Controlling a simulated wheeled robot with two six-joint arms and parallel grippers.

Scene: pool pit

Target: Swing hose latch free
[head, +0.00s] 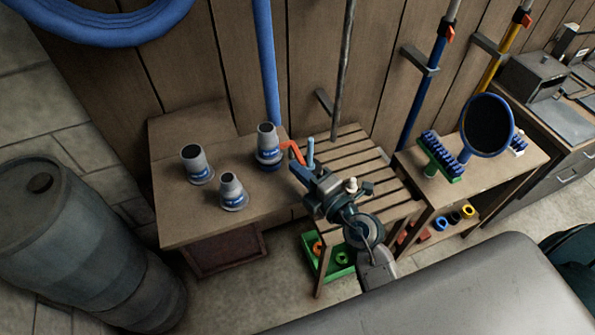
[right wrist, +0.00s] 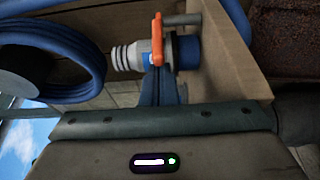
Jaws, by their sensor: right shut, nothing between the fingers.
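The hose coupling (head: 268,146), grey above and blue below, stands at the right end of the low wooden bench. Its orange latch (head: 291,150) sticks out to the right, towards my right gripper. In the right wrist view the orange latch (right wrist: 157,40) lies across the grey-and-blue coupling (right wrist: 187,52). My right gripper (head: 297,170) is shut and empty, its tips close beside the latch. In the right wrist view its blue fingers (right wrist: 160,86) overlap the latch's lower end; I cannot tell whether they touch. My left gripper is out of view.
Several grey fittings, one (head: 196,165) among them, stand on the bench (head: 180,225). A slatted table (head: 355,150) is under my right arm. A green crate (head: 338,270) sits below. A barrel (head: 60,230) stands left, and a round blue-rimmed mirror (head: 488,125) right.

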